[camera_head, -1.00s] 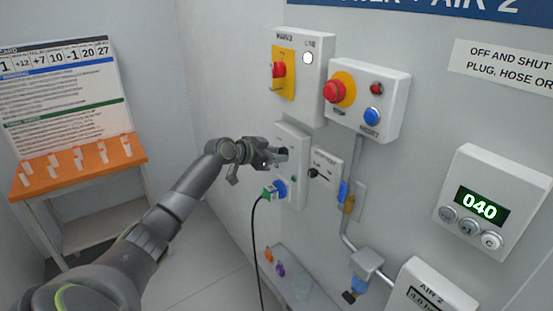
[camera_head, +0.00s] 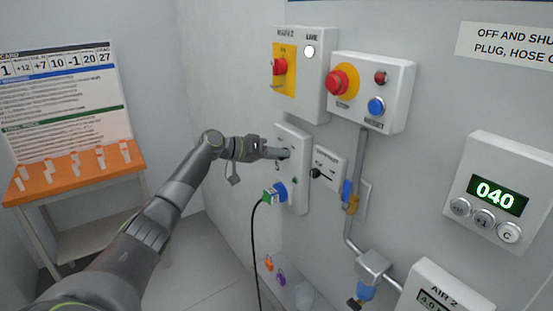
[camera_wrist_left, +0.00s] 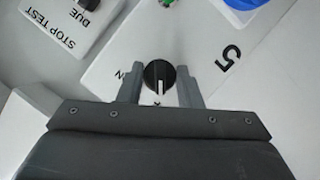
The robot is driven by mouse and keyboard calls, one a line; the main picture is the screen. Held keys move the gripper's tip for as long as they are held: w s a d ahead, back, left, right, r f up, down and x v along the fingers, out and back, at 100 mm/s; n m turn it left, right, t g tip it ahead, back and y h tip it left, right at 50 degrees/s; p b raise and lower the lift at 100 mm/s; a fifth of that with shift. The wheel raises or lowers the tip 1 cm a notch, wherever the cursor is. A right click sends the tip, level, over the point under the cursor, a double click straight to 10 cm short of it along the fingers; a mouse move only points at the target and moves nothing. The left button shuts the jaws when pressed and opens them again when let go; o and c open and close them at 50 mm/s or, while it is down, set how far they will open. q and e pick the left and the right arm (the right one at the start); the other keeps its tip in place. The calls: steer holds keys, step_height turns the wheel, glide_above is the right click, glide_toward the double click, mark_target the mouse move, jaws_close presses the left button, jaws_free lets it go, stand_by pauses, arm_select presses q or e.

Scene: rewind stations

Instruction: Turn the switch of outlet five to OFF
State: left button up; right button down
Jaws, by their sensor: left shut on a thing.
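Outlet five is a white wall box (camera_head: 293,135), marked "5" in the left wrist view (camera_wrist_left: 229,58). Its switch is a round black knob (camera_wrist_left: 158,73) with a white line pointing toward the bottom of that view. An "N" of a partly hidden label shows left of the knob. My left gripper (camera_head: 283,153) reaches the box from the left, and its fingers, also in the left wrist view (camera_wrist_left: 162,84), are shut on the knob from both sides. In the head view the gripper mostly hides the knob. My right gripper is out of view.
A green plug (camera_head: 268,195) with a black cable sits in the blue socket (camera_head: 281,190) below the switch. A stop-test box (camera_head: 328,170) is close on the right, above blue-handled piping. Red and blue button boxes (camera_head: 370,90) hang above. An orange-topped table (camera_head: 80,175) stands left.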

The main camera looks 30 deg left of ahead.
arm_select(q)
steer(key=shift+n, duration=0.3)
stand_by(0.4)
steer(key=o, duration=1)
steer(key=shift+s+a, duration=0.1)
steer(key=shift+f+b+v, duration=0.2)
steer(key=shift+b+v, duration=2.85)
steer(key=shift+v, duration=5.55)
steer(key=shift+a, duration=0.2)
